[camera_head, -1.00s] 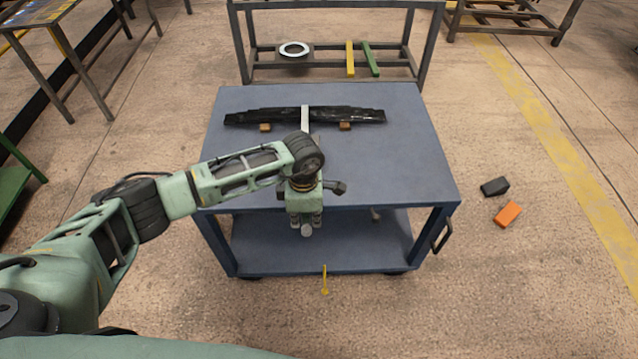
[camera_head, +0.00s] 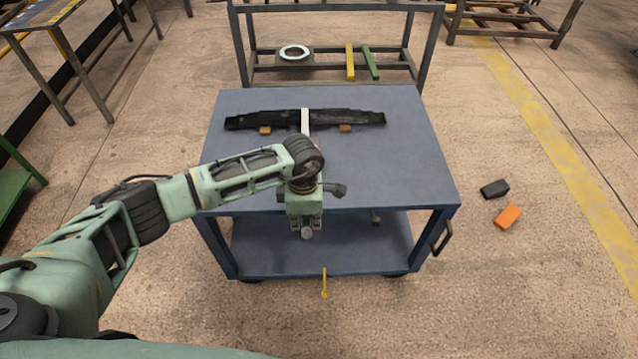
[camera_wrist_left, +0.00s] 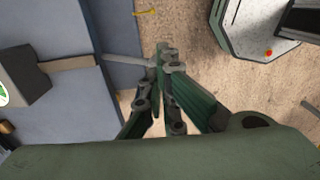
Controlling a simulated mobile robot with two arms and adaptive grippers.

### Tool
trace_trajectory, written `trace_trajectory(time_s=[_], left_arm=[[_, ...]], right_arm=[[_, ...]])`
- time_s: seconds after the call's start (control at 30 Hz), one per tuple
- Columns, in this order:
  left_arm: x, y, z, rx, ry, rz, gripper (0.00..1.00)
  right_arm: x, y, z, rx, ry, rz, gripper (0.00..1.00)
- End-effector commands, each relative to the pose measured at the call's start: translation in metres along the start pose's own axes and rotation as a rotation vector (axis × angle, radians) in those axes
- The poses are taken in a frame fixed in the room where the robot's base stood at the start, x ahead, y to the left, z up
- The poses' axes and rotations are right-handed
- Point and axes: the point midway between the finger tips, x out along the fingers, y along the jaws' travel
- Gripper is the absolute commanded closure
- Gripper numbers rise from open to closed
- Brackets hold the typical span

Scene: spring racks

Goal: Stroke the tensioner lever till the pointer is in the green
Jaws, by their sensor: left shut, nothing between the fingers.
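My left gripper (camera_head: 307,224) hangs at the front edge of the blue cart and is shut, with nothing between its fingers. In the left wrist view its fingertips (camera_wrist_left: 165,60) are together at the end of a thin grey lever (camera_wrist_left: 126,60), which reaches out past the cart edge; I cannot tell if they touch. A light round knob (camera_head: 307,234) shows just below the fingers in the head view. My right gripper is out of view.
A black leaf spring (camera_head: 350,117) lies on wooden blocks on the blue cart (camera_head: 400,170), under a pale strap (camera_head: 305,120). A yellow hooked piece (camera_head: 325,283) shows at the cart's front. Black (camera_head: 495,188) and orange (camera_head: 508,216) blocks lie on the floor at right.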

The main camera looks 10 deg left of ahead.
Motion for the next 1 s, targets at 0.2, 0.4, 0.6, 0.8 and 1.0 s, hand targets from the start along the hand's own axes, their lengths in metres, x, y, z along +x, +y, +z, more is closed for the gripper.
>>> trace_trajectory(time_s=[0.2,0.4,0.6,0.8,1.0], left_arm=[[0.0,0.0,0.0,0.0,0.0,0.0,1.0],[0.007,0.0,0.0,0.0,0.0,0.0,1.0],[0.028,0.0,0.0,-0.001,0.0,0.0,1.0],[0.048,0.0,0.0,-0.001,0.0,0.0,1.0],[0.068,0.0,0.0,-0.001,0.001,0.0,1.0]], right_arm=[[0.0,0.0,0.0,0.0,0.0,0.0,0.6],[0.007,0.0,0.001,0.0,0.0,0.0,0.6],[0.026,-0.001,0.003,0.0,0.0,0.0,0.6],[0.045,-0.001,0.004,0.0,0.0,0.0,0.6],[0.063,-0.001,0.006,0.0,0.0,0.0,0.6]])
